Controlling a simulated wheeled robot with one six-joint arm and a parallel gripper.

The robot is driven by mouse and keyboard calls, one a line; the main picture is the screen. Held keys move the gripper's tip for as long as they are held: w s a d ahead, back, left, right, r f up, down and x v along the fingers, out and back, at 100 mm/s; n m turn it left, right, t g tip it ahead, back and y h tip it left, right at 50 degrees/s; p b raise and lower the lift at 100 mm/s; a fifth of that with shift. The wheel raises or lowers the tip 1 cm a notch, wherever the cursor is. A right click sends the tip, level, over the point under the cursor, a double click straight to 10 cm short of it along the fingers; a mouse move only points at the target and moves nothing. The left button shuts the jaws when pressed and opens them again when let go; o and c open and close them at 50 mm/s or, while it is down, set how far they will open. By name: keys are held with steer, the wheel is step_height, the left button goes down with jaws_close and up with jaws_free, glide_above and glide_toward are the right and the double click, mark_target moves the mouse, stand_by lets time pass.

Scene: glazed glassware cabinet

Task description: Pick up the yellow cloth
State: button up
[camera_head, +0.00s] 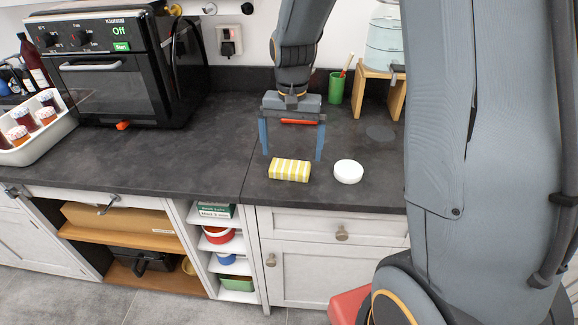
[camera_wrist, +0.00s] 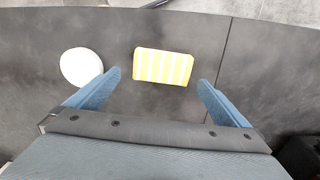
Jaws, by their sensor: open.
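The yellow cloth (camera_head: 290,170) is a folded block with yellow and white stripes. It lies on the dark countertop near its front edge. In the wrist view the cloth (camera_wrist: 163,67) lies ahead of the fingers, at a place between them from left to right. My gripper (camera_head: 291,157) is open and empty, with its two blue fingers wide apart just behind the cloth in the head view. My gripper also shows at the bottom of the wrist view (camera_wrist: 158,85). No finger visibly touches the cloth.
A round white object (camera_head: 348,172) sits just right of the cloth, close to one finger in the wrist view. A green cup (camera_head: 336,88) and a wooden stand (camera_head: 377,90) are behind. A black oven (camera_head: 120,70) stands left. The counter left of the cloth is clear.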

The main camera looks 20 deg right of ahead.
mark_target(290, 166)
steer(key=f, duration=0.1)
steer(key=f+p, duration=0.1)
steer(key=f, duration=0.1)
steer(key=shift+s+a+f+p, duration=0.1)
steer(key=shift+s+a+p, duration=0.2)
steer(key=shift+f, duration=0.75)
steer(key=c, duration=0.9)
